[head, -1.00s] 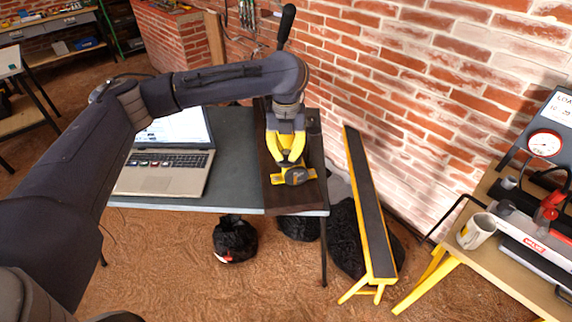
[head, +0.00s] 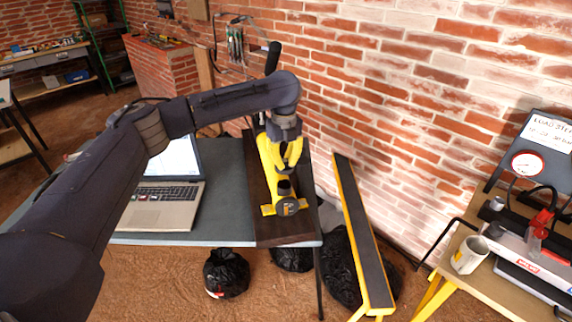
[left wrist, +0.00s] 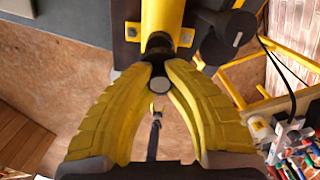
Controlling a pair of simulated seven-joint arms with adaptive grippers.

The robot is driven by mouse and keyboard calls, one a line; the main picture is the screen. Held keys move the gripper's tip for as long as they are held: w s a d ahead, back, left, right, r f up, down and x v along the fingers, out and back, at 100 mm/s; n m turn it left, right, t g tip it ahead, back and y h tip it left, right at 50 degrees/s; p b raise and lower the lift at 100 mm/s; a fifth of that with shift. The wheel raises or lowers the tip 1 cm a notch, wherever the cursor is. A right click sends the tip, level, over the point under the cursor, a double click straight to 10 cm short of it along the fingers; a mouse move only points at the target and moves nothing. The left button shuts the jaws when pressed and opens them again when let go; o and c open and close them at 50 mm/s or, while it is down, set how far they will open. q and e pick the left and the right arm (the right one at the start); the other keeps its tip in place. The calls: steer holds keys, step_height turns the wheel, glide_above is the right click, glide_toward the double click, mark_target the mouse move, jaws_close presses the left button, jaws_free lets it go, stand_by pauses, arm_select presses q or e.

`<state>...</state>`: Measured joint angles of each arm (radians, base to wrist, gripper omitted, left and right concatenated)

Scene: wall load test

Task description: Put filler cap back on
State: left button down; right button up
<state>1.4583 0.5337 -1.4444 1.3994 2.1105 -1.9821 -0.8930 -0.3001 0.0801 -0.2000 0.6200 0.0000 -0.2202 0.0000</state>
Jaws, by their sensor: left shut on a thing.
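A yellow hand pump (head: 267,155) with a black upright lever (head: 273,57) lies on a dark board on the table. Its front end has a yellow foot plate (head: 268,210) and a dark round end. My left gripper (head: 284,168), with yellow fingers, is over the pump's front part. In the left wrist view its fingertips (left wrist: 160,75) are shut on a small dark cap with a pale round face (left wrist: 160,85). The yellow pump body (left wrist: 162,15) and its dark neck show just beyond the cap. I cannot tell whether cap and neck touch. My right gripper is not in view.
An open laptop (head: 165,207) stands left of the pump on the grey table (head: 225,205). A yellow-edged plank (head: 362,235) stands right of the table by the brick wall. A bench with a gauge (head: 527,164) and a mug (head: 469,255) is at the right. Black bags lie below.

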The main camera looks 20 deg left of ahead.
arm_select(q)
steer(key=shift+f, duration=3)
steer(key=shift+f, duration=0.2)
steer(key=c, duration=0.8)
jaws_free()
steer(key=shift+r, duration=3.45)
steer(key=shift+c, duration=0.4)
